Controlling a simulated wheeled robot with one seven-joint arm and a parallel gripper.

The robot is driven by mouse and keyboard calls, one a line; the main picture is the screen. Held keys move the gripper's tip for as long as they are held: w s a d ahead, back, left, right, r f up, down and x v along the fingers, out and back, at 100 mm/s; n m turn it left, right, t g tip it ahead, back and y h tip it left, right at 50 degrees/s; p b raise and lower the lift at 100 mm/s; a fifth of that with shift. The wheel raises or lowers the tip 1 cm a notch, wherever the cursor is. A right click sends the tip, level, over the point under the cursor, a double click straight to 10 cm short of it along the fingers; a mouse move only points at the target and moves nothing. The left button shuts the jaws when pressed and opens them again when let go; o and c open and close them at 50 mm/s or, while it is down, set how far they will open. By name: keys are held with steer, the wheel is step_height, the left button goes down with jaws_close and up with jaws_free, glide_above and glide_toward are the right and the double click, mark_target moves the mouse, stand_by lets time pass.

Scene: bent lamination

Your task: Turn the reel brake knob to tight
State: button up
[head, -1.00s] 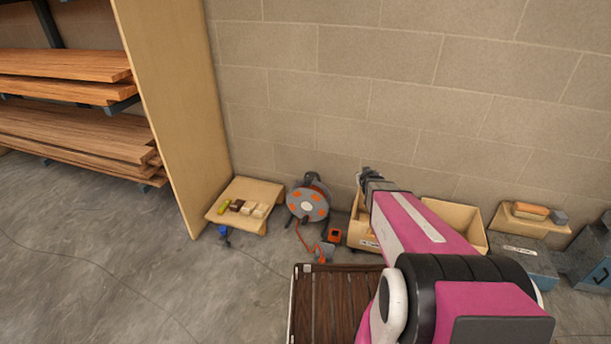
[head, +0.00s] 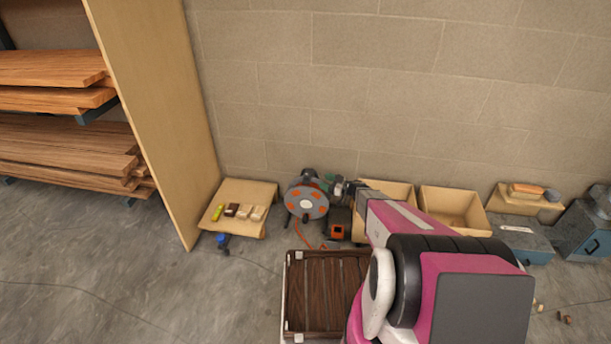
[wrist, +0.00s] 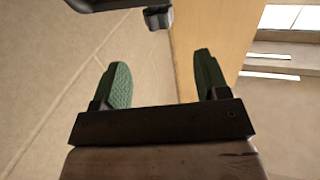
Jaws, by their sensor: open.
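The cable reel (head: 306,203) stands on the floor against the wall, with a grey face with orange patches and a dark frame. I cannot make out its brake knob in the head view. My gripper (head: 327,182) is beside the reel's upper right edge; whether it touches is too small to tell. In the wrist view my gripper (wrist: 161,80) shows two green fingers spread apart with nothing between them. A dark grey part (wrist: 158,17) with a small tab is at the top edge there, beyond the fingertips; I cannot tell whether it belongs to the reel.
A low wooden stand (head: 232,225) with small blocks is left of the reel. An orange and black box (head: 337,232) and open cartons (head: 455,207) are to the right. A slatted dark wood crate (head: 315,310) lies in front. A tall panel (head: 150,110) borders the lumber rack.

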mark_target(307, 175)
steer(key=x, duration=1)
steer(key=shift+w+a, duration=0.1)
steer(key=shift+a, duration=0.15)
steer(key=c, duration=0.9)
